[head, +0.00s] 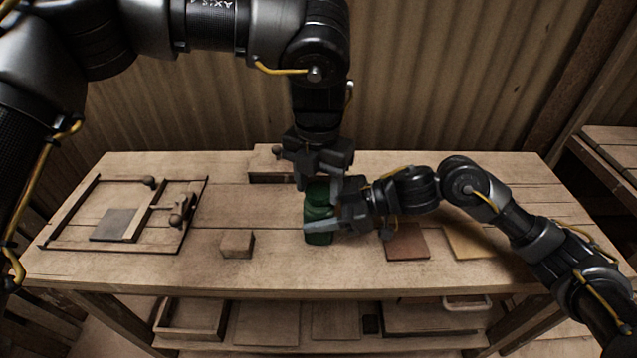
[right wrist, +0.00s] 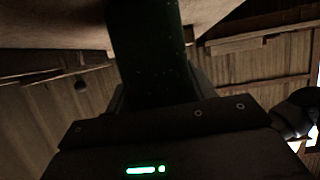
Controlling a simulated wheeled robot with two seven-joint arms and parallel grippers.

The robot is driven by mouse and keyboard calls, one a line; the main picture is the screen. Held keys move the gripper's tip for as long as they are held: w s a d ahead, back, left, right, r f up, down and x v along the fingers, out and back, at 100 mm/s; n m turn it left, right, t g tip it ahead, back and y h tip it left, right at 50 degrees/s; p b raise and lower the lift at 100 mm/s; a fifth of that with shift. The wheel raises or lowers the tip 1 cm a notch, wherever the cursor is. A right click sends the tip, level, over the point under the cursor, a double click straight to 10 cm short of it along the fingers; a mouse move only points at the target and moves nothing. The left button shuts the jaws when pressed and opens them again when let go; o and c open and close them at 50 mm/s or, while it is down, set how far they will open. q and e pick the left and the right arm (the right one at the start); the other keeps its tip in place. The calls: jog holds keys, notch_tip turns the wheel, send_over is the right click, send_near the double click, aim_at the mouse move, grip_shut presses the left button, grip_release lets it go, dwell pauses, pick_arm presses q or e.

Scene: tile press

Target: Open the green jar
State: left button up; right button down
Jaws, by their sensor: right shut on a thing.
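The green jar (head: 318,234) stands upright on the wooden table, near the middle of its front half. My right gripper (head: 322,222) comes in from the right and is shut on the jar's body. The jar also shows as a dark green shape in the right wrist view (right wrist: 150,50). My left gripper (head: 319,186) points down from above, with its fingers on either side of the jar's green top (head: 318,194). I cannot tell whether these fingers press on the top. The grippers hide part of the jar.
A wooden frame (head: 70,215) with a grey tile (head: 114,224) lies at the left. A small wooden block (head: 237,244) is left of the jar. A brown tile (head: 407,243) and a tan tile (head: 467,242) lie to the right. A wooden box (head: 266,166) stands behind.

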aim_at(320, 192)
pick_arm(q)
jog(key=shift+o, duration=0.6)
jog(key=shift+s+d, duration=0.15)
jog(key=shift+d, duration=0.1)
pick_arm(e)
jog(key=shift+a+r, duration=0.1)
pick_arm(q)
jog(key=shift+r, duration=0.25)
notch_tip(320, 192, up, 4)
jog(key=shift+r, duration=0.1)
pick_arm(e)
jog(key=shift+s, duration=0.1)
pick_arm(q)
jog(key=shift+a+r+m, duration=0.15)
jog(key=shift+r+m, duration=0.25)
jog(key=shift+r, duration=0.05)
jog(key=shift+c, duration=0.5)
notch_tip(320, 192, up, 2)
jog(key=m, duration=0.2)
jog(key=shift+r+m, duration=0.25)
jog(key=shift+m, duration=0.05)
jog(key=shift+f, duration=4.05)
